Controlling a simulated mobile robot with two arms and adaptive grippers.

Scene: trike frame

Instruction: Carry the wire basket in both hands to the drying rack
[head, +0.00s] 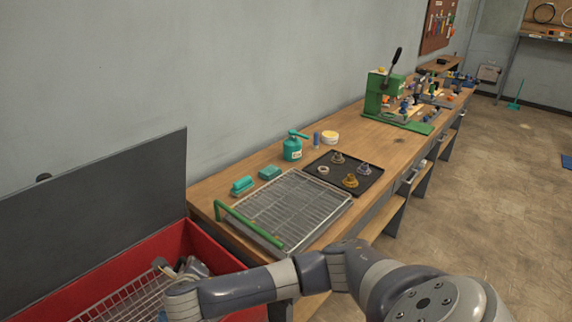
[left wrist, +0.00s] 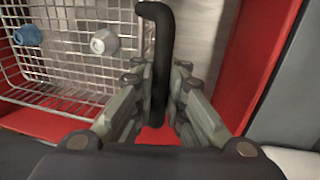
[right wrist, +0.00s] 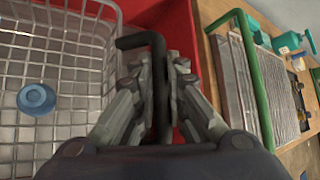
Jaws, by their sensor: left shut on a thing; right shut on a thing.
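The wire basket (head: 125,298) is at the lower left of the head view, within or just above a red tub. Small parts lie in it: a blue one (left wrist: 27,36), a pale one (left wrist: 103,41), and a blue round one (right wrist: 36,99) in the right wrist view. My left gripper (left wrist: 158,78) is shut on a black basket handle (left wrist: 157,35). My right gripper (right wrist: 160,70) is shut on the other black handle (right wrist: 135,41); it also shows in the head view (head: 178,270). The drying rack (head: 290,208), a wire grid with a green bar, lies on the bench and looks empty.
The red tub (head: 130,262) has a raised dark lid (head: 95,195) against the wall. On the wooden bench (head: 220,188) stand a teal can (head: 292,149), teal blocks (head: 243,185), a black tray (head: 365,184) with small parts, and a green press (head: 376,95). Open floor lies right.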

